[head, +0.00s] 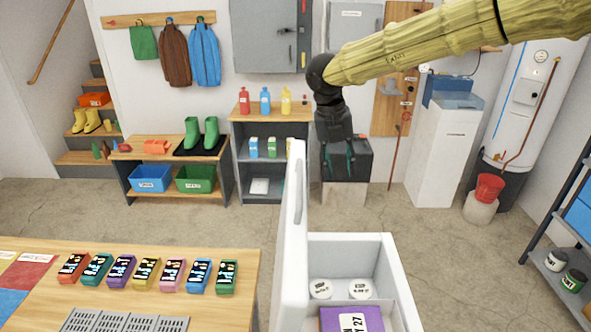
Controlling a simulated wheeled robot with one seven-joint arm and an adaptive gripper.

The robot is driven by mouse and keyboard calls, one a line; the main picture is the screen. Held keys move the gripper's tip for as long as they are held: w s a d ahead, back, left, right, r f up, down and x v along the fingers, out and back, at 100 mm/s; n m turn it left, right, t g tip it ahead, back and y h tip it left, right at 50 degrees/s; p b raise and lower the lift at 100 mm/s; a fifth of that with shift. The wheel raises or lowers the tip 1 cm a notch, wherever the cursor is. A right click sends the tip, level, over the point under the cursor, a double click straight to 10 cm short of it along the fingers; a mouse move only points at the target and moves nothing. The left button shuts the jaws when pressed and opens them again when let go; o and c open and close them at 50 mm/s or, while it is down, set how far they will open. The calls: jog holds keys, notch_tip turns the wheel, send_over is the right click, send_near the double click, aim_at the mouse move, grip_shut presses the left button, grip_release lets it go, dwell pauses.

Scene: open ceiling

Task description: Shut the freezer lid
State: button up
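The white chest freezer (400,280) stands at the bottom centre of the head view, its near part cut off by the frame. Its lid (292,265) is open and stands upright along the freezer's left side, seen nearly edge-on, with a grey handle on its right face. Inside the freezer are two round white-lidded tubs (321,288) and a purple box (352,318). My gripper (338,162) hangs pointing down, right of the lid's top edge in the picture. Its two dark fingers are spread with nothing between them. I cannot tell its exact distance from the lid.
A wooden table (140,256) with several coloured packets and grey racks is left of the lid. Shelves, a white cabinet (440,140), a water heater (528,105) and a red bucket (488,190) stand at the back. A shelf rack (560,240) is at right. Concrete floor is clear between.

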jog(key=y, duration=0.1)
send_near(299, 179)
jog(key=shift+y, duration=0.3)
jog(key=f+p, duration=0.1)
jog(key=f, duration=0.1)
jog(key=f+p, duration=0.1)
jog(key=f, duration=0.2)
jog(key=d+f+p, duration=0.1)
jog(key=f+p, duration=0.1)
jog(key=f, duration=0.1)
jog(key=shift+w+f, duration=0.15)
jog(key=shift+f, duration=0.1)
grip_shut()
